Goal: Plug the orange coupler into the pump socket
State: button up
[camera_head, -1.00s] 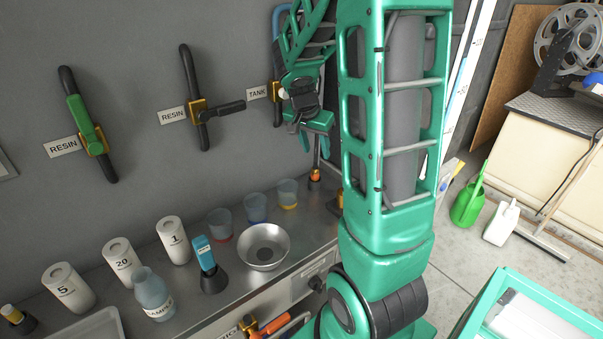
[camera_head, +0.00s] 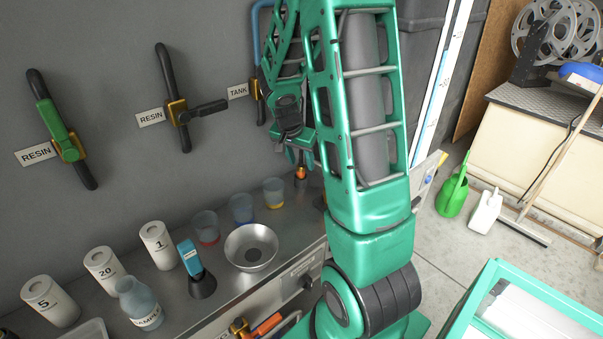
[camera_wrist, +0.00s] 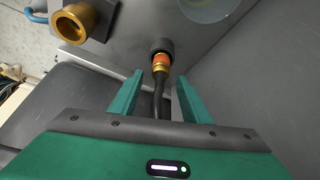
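The orange coupler (camera_wrist: 161,62) sits with one end in a dark round holder on the bench, and a black hose (camera_wrist: 158,98) runs from its brass end. In the head view the coupler (camera_head: 301,172) shows small, just below my gripper. My gripper (camera_wrist: 158,82) is open, with one finger on each side of the hose, close to the coupler. I see no finger contact. A brass round socket (camera_wrist: 76,22) on a grey block, probably the pump socket, lies at upper left in the wrist view. My arm hides much of that area in the head view.
Cups (camera_head: 242,208), a metal bowl (camera_head: 251,248) and white canisters (camera_head: 158,245) stand on the steel bench left of my arm. Valves with RESIN (camera_head: 151,118) and TANK (camera_head: 238,91) labels are on the wall. A green-framed box (camera_head: 480,300) is at lower right.

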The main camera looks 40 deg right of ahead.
grip_shut()
